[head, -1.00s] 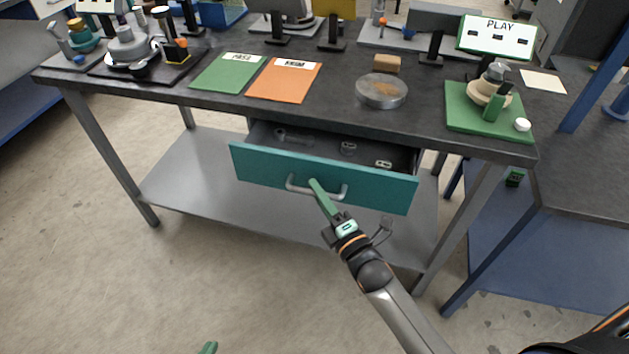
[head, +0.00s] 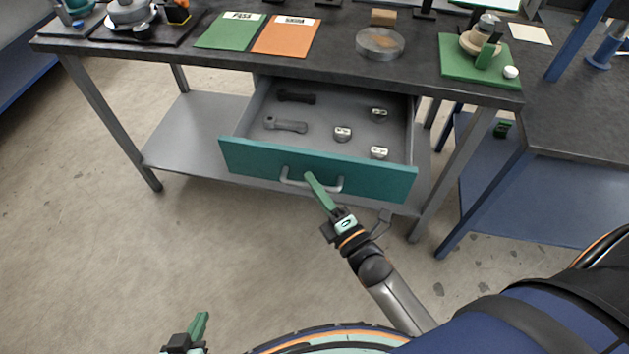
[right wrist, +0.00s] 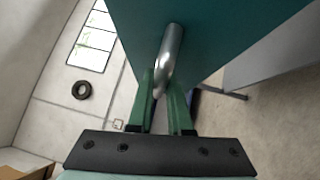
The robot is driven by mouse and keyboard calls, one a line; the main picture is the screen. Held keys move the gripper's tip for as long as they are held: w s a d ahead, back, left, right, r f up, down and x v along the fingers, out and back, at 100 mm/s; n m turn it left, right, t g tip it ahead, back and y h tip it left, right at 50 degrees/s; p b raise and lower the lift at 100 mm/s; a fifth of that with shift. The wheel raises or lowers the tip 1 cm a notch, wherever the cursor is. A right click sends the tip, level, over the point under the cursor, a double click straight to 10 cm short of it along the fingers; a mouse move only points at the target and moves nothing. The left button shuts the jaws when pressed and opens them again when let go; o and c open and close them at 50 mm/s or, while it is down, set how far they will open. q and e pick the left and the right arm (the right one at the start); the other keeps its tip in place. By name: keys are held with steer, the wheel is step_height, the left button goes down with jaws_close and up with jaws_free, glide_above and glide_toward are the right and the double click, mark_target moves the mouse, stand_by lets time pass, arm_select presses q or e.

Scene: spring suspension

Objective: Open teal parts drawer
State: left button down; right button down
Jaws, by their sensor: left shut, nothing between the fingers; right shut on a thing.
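The teal parts drawer (head: 375,181) is pulled well out from under the dark workbench, and its inside shows in the head view. My right gripper (head: 312,178) is shut on the drawer's grey bar handle (head: 335,186), toward the handle's left side. In the right wrist view the green fingers (right wrist: 168,95) close around the metal handle (right wrist: 171,50), with the teal front (right wrist: 225,35) above. My left gripper (head: 202,322) is shut and empty, low at the bottom left of the head view, away from the drawer.
Inside the drawer lie dark and grey rod-like parts (head: 287,125) and several small light-topped pieces (head: 342,133). The workbench top (head: 210,60) holds a green sheet, an orange sheet, a round dish (head: 380,43) and a green board (head: 460,65). Floor in front is clear on the left.

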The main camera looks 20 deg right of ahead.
stand_by(0.4)
steer(key=c, duration=0.8)
jaws_free()
steer(key=shift+c, duration=0.2)
steer(key=v, duration=1.2)
steer(key=shift+s, duration=0.3)
steer(key=shift+d+f, duration=0.1)
